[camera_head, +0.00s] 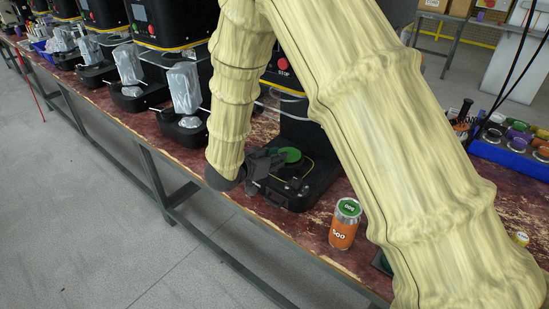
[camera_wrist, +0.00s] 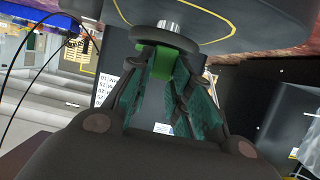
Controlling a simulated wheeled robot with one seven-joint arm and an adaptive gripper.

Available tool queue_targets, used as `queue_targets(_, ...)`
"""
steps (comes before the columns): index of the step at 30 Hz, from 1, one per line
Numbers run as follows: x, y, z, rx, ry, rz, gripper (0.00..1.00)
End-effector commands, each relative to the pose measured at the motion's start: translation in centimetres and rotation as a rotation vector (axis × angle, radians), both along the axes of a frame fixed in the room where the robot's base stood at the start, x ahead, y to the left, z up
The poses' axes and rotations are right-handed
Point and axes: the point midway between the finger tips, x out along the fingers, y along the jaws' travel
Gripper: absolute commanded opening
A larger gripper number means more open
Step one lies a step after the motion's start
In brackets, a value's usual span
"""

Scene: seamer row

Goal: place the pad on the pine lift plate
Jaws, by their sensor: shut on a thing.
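My gripper (camera_head: 262,164) is at the front of the black seamer in the middle of the head view. In the wrist view its fingers (camera_wrist: 165,75) are shut on a green piece, which I take to be the pad (camera_wrist: 163,62). A round dark plate on a short silver shaft, apparently the lift plate (camera_wrist: 150,37), is right at the pad. A green disc (camera_head: 290,155) shows beside the gripper over the seamer's base in the head view. Whether the pad rests on the plate or is just above it, I cannot tell. The fingers hide part of the pad.
An orange can with a green top (camera_head: 345,224) stands on the worn red bench, right of the seamer base (camera_head: 312,185). More seamers with grey-wrapped parts (camera_head: 184,88) line the bench at left. A blue tray of small containers (camera_head: 512,153) is at right. My arm hides the bench's middle.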

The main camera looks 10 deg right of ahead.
Motion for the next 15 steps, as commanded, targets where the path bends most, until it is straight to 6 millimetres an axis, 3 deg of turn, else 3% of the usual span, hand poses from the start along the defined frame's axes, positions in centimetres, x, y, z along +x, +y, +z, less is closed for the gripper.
queue_targets(10,0.01,0.00,-0.53,0.000,0.000,0.000,0.00)
queue_targets(11,0.01,0.00,-0.52,0.000,0.000,0.000,0.22)
queue_targets(15,0.01,0.00,-0.51,0.000,0.000,0.000,0.46)
